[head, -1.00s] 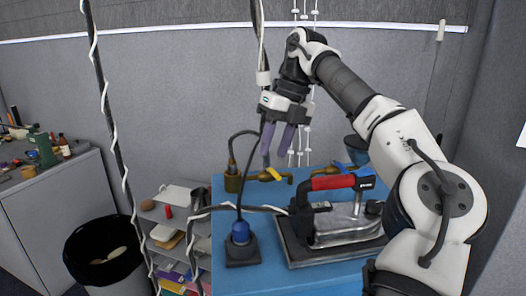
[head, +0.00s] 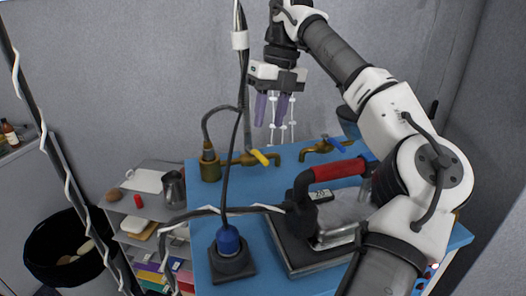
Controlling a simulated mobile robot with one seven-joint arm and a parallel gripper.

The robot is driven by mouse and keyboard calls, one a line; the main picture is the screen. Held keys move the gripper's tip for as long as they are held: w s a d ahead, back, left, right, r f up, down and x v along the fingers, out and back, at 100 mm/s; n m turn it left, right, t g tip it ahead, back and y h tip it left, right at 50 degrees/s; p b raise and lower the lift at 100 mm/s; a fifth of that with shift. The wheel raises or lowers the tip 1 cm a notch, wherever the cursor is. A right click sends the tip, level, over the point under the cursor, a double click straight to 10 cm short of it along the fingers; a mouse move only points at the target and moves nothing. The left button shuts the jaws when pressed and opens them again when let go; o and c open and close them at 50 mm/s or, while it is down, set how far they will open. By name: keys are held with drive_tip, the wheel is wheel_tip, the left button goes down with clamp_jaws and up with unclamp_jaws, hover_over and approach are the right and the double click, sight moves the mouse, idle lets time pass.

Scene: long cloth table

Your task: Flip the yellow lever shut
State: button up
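The yellow lever (head: 260,158) sits on a brass tap (head: 240,160) at the back left of the blue table top. It slants down to the right in the picture, and its exact angle to the pipe is hard to tell. My gripper (head: 269,120) points down with two purple fingers. The fingers are apart, with nothing seen between them. In the picture the fingertips are above the lever and do not touch it. How far in front of or behind the lever they are cannot be told.
A second brass tap with a blue lever (head: 337,143) stands to the right. In front are an iron with a red handle (head: 338,170), a blue plug-like fitting (head: 229,242) and a dark hanging cable (head: 231,170). The blue table top (head: 205,200) is partly clear at the left.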

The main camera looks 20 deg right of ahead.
sight(262, 155)
drive_tip(key=f, duration=0.2)
drive_tip(key=a+f, duration=0.1)
drive_tip(key=f, duration=0.2)
drive_tip(key=f+p, duration=0.1)
drive_tip(key=f, duration=0.1)
drive_tip(key=shift+a+f, duration=0.3)
drive_tip(key=shift+f, duration=0.1)
clamp_jaws()
